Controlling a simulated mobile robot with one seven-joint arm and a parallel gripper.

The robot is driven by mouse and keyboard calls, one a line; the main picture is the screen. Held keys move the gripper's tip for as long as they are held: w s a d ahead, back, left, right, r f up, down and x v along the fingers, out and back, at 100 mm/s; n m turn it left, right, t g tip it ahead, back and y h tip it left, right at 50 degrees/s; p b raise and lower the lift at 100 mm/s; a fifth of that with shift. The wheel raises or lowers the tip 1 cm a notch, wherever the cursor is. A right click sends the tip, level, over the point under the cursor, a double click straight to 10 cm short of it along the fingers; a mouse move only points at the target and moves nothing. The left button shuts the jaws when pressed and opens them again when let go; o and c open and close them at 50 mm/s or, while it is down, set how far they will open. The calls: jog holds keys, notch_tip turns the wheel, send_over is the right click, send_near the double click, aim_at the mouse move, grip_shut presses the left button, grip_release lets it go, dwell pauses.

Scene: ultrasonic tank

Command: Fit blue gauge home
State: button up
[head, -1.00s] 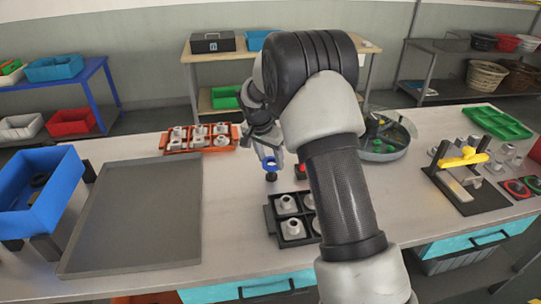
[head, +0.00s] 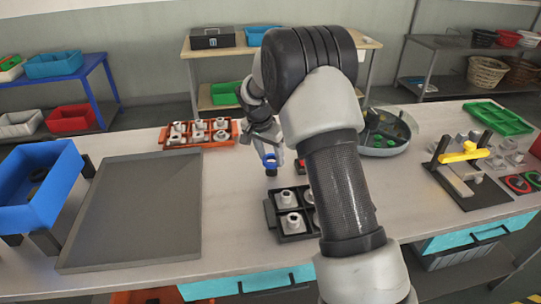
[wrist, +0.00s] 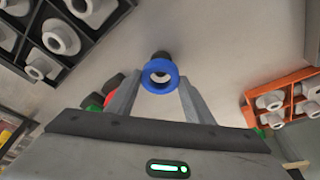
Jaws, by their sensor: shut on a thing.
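The blue gauge (head: 269,159) is a blue ring with a dark stub below it. My gripper (wrist: 158,82) is shut on it; the ring sits between the two fingertips in the wrist view (wrist: 151,84). In the head view it hangs above the bare bench between the orange tray and the black tray. A red piece (wrist: 112,95) and a green piece (wrist: 92,104) with dark ends show beside the left finger in the wrist view. The black tray (head: 270,215) holds grey collars in compartments; my arm hides its right part.
The orange tray (head: 165,137) with several grey collars stands behind left. A flat grey tray (head: 135,210) and a blue bin (head: 45,190) are at left. Right are a round dish (head: 388,152), a yellow-topped stand (head: 462,155) and a green tray (head: 502,119).

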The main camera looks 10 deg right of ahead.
jog(key=shift+f+b, duration=1.1)
jog(key=shift+f, duration=0.25)
dwell(0.6)
jog(key=shift+f+b, duration=0.2)
jog(key=shift+b, duration=0.55)
dwell(4.0)
jog(key=o, duration=1.3)
jog(key=p+v, duration=0.1)
jog(key=v, duration=1.6)
jog(key=shift+s+r, duration=0.1)
jog(key=shift+r, duration=0.05)
